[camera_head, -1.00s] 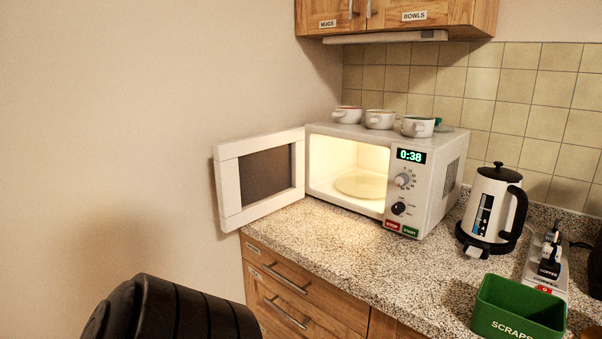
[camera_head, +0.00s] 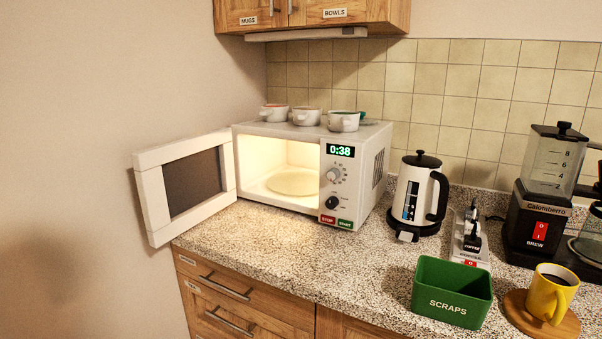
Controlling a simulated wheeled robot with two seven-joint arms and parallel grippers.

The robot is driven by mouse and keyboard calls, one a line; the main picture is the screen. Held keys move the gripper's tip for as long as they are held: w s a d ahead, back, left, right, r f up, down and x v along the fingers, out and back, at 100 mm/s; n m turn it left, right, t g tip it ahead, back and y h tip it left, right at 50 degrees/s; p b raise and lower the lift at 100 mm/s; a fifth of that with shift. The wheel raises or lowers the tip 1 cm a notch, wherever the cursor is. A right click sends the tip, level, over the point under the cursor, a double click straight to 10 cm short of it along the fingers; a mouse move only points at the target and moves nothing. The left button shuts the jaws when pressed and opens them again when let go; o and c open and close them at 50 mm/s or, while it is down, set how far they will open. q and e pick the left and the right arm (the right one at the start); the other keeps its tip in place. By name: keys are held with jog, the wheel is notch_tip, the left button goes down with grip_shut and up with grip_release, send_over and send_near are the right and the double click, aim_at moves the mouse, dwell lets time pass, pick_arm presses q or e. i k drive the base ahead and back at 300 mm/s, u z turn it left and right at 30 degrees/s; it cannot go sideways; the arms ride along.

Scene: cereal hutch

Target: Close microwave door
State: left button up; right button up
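The white microwave (camera_head: 360,170) stands on the speckled counter in the corner, lit inside, with an empty glass turntable plate (camera_head: 297,181) and a display reading 0:38. Its door (camera_head: 186,184) is wide open, swung out to the left with its dark window facing me, near the left wall. The door's free edge reaches past the counter's front left edge. Neither of my grippers shows in the head view.
Several bowls or mugs (camera_head: 306,117) sit on top of the microwave. A kettle (camera_head: 418,195), power strip (camera_head: 470,238), coffee maker (camera_head: 540,190), green scraps bin (camera_head: 452,291) and yellow mug (camera_head: 551,293) stand to the right. Counter before the microwave is clear.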

aim_at(182, 183)
jog(key=u, duration=1.25)
jog(key=i, duration=0.75)
jog(key=z, duration=0.85)
